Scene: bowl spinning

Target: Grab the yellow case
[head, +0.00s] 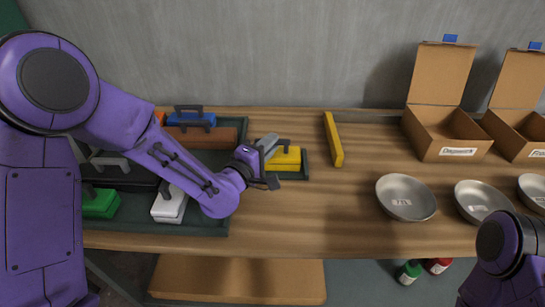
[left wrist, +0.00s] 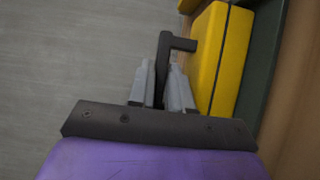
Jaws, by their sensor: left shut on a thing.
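The yellow case (head: 285,160) has a black handle and sits by the dark green tray edge (head: 306,167), in the middle of the wooden table. My left gripper (head: 268,146) is at the left side of the case, with its grey fingers at the handle. In the left wrist view the fingers (left wrist: 164,88) are closed around the black handle (left wrist: 180,43), and the yellow case (left wrist: 222,58) is just to their right. My arm and gripper hide part of the case in the head view. My right gripper is out of frame; only purple arm parts show at lower right.
A yellow bar (head: 334,139) lies right of the yellow case. Metal bowls (head: 406,197) and open cardboard boxes (head: 447,134) stand at right.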

